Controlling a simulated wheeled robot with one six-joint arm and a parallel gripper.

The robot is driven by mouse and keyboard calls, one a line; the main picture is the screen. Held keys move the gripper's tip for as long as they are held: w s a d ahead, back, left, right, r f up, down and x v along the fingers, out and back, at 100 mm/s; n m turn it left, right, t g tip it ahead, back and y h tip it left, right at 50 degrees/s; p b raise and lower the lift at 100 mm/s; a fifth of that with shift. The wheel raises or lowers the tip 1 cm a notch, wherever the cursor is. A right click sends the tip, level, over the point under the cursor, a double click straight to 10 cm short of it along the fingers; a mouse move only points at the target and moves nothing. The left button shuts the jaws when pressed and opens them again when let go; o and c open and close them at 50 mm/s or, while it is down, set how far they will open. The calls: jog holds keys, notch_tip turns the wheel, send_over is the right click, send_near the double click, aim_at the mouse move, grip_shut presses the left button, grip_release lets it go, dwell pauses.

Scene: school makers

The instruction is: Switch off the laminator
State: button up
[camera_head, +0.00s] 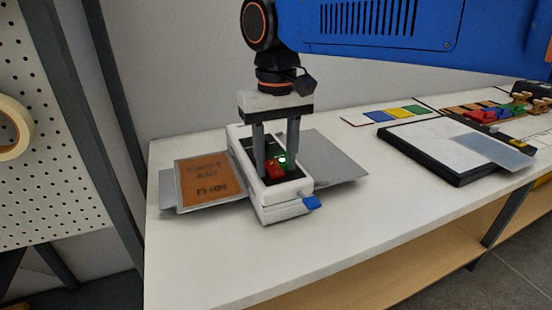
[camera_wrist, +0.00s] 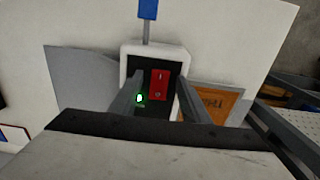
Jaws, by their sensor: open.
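The laminator (camera_head: 286,208) is a white box with a dark top panel, standing on the white bench. It carries a red rocker switch (camera_head: 274,169) and a lit green lamp (camera_head: 282,159). In the wrist view the red switch (camera_wrist: 159,84) and the green lamp (camera_wrist: 139,98) show between the fingers. A blue lever (camera_head: 312,203) sticks out at its near end. My gripper (camera_head: 276,168) points down over the panel with its fingers apart, one on either side of the switch. Whether the fingertips touch the panel I cannot tell.
An orange-brown printed sheet (camera_head: 207,181) lies on a grey tray left of the laminator, with another grey tray (camera_head: 335,158) on its right. A black-edged paper trimmer (camera_head: 445,154) and coloured cards (camera_head: 398,114) lie further right. The front of the bench is clear.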

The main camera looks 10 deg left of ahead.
jog(key=c, duration=1.1)
jog(key=shift+o, duration=0.2)
jog(key=shift+w+a+r+g+h, duration=0.1)
jog(key=shift+w+a+g+h, duration=0.1)
jog(key=shift+g+h, duration=0.35)
jog(key=shift+w+a+g+h, duration=0.1)
jog(key=shift+w+g+h, duration=0.15)
jog(key=shift+g, duration=0.5)
jog(key=shift+s+d, duration=0.1)
jog(key=o, duration=1.1)
jog(key=shift+c, duration=0.2)
jog(key=v, duration=1.2)
